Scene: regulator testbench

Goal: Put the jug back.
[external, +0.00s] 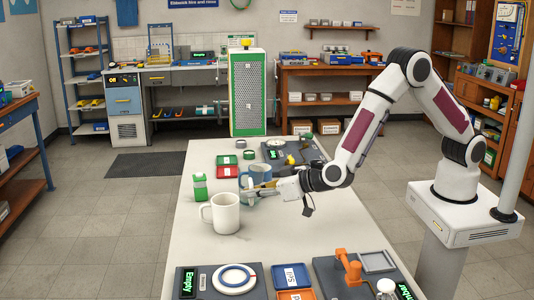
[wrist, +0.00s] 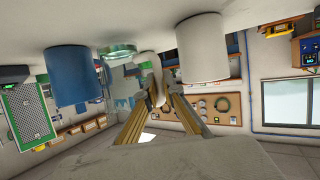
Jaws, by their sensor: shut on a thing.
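My gripper (external: 258,190) is low over the middle of the table. In the wrist view its two fingers (wrist: 156,88) close on a pale curved piece (wrist: 148,62), which looks like a handle. A white mug (external: 226,213) stands to the front left of my gripper, also in the wrist view (wrist: 203,48). A blue mug (external: 262,172) stands just behind, also in the wrist view (wrist: 72,78).
A green box (external: 200,187) stands at the table's left edge, with green and red trays (external: 227,171) behind. A dark device (external: 285,150) is at the far end. A scale with a white plate (external: 234,278) and an orange-handled device (external: 348,268) occupy the near end. Bare tabletop (external: 295,228) lies between.

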